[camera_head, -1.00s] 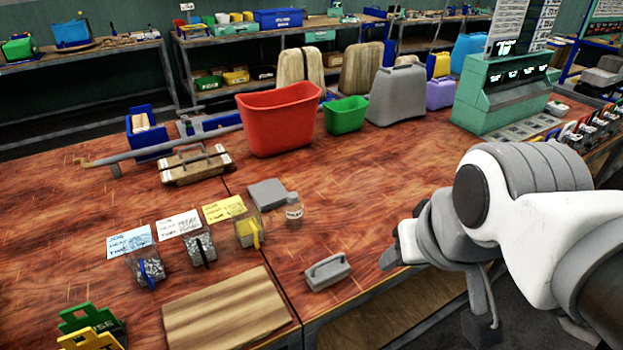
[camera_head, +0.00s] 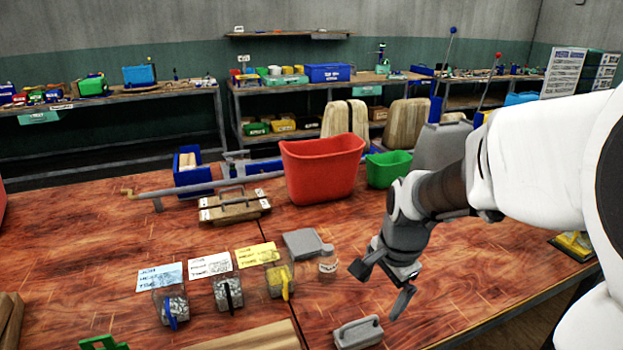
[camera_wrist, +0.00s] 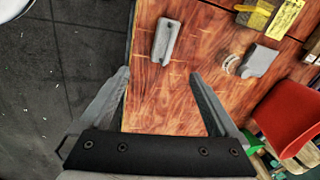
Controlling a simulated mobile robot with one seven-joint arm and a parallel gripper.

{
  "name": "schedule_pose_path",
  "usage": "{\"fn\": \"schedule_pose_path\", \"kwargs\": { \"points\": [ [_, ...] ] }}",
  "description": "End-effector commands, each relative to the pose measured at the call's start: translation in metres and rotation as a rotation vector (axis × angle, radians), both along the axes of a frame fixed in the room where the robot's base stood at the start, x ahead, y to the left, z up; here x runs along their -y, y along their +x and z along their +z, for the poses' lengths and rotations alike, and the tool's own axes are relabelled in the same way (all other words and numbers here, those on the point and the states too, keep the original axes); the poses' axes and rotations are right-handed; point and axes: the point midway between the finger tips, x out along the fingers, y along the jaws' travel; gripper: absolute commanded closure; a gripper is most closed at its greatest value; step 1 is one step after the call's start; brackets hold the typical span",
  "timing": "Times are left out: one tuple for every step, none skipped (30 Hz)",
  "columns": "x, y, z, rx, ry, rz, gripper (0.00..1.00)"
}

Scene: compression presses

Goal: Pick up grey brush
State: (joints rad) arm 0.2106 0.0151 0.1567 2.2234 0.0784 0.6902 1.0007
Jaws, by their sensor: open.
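The grey brush (camera_head: 357,333) lies on the wooden table near its front edge, with its handle upward. In the wrist view the brush (camera_wrist: 166,42) lies ahead of the fingertips, a little left of the middle between them, with nothing in front of it. My gripper (camera_head: 381,284) is above the table, up and slightly right of the brush in the head view. In the wrist view my gripper (camera_wrist: 160,75) has its fingers wide apart with nothing between them.
Clear bins (camera_head: 227,293) with cards stand to the left. A red bin (camera_head: 322,170) and green bin (camera_head: 388,169) stand behind. The table right of the brush is clear.

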Motion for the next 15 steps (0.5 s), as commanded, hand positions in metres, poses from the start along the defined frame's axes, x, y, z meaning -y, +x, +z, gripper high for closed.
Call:
{"fn": "schedule_pose_path", "kwargs": {
  "points": [
    [0.001,0.005,-0.011,-0.017,0.017,-0.044,0.04],
    [0.002,0.008,-0.014,-0.021,0.025,-0.067,0.04],
    [0.002,0.010,-0.018,-0.028,0.033,-0.092,0.04],
    [0.002,0.012,-0.021,-0.031,0.039,-0.106,0.04],
    [0.002,0.013,-0.023,-0.034,0.042,-0.118,0.04],
    [0.002,0.014,-0.027,-0.038,0.046,-0.129,0.04],
    [0.001,0.015,-0.030,-0.038,0.049,-0.134,0.04],
    [0.001,0.016,-0.034,-0.040,0.050,-0.138,0.04],
    [0.001,0.017,-0.040,-0.042,0.050,-0.141,0.04],
    [0.000,0.018,-0.045,-0.042,0.050,-0.141,0.04],
    [0.000,0.018,-0.051,-0.043,0.051,-0.141,0.04],
    [0.000,0.020,-0.060,-0.043,0.051,-0.140,0.04],
    [-0.001,0.021,-0.067,-0.043,0.050,-0.139,0.04],
    [-0.001,0.022,-0.073,-0.044,0.050,-0.139,0.04],
    [-0.002,0.024,-0.082,-0.044,0.050,-0.139,0.04]
  ]
}}
